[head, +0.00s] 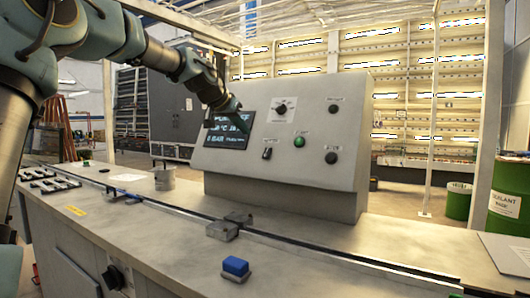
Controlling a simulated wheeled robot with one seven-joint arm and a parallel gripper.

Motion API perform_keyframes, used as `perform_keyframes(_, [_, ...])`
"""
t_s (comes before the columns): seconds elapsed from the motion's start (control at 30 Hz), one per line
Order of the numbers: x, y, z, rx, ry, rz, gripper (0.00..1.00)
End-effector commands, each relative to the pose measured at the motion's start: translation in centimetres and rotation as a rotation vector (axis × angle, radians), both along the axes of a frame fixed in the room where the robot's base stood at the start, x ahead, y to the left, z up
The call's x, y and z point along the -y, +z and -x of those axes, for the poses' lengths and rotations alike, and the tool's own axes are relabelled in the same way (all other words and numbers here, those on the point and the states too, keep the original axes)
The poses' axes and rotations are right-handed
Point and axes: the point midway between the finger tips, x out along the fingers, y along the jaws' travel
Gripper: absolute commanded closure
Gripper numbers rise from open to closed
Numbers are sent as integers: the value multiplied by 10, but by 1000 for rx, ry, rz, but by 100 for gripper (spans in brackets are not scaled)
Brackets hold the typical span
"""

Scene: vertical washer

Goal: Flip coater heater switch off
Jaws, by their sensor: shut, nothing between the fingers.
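A grey sloped control box (345,140) stands on the workbench. It carries a dark display (222,140), a black rotary knob (281,108), a small black switch (267,153), a lit green button (299,142) and dark round buttons on its right side. The labels are too small to read, so I cannot tell which control is the coater heater switch. My gripper (239,124) is shut and empty. It appears in front of the display's upper right part, above and left of the small black switch. Its exact distance from the panel is unclear.
A blue block (236,266) sits near the bench's front edge, and a grey metal cup (164,178) stands left of the box. A rail (300,248) with a metal clamp (229,227) runs along the bench. Another black knob (112,277) is on the bench front.

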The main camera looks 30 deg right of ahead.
Motion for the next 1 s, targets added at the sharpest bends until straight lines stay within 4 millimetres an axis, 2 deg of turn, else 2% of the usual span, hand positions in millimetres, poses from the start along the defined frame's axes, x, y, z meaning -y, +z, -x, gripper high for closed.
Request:
perform_keyframes(0.27, [5, -4, -3, -2, 0, -1, 100])
perform_keyframes(0.47, [28, -22, -14, -5, -2, -1, 100])
perform_keyframes(0.8, [76, -62, -40, -4, -2, -2, 100])
perform_keyframes(1.0, [93, -78, -51, -4, 1, 0, 100])
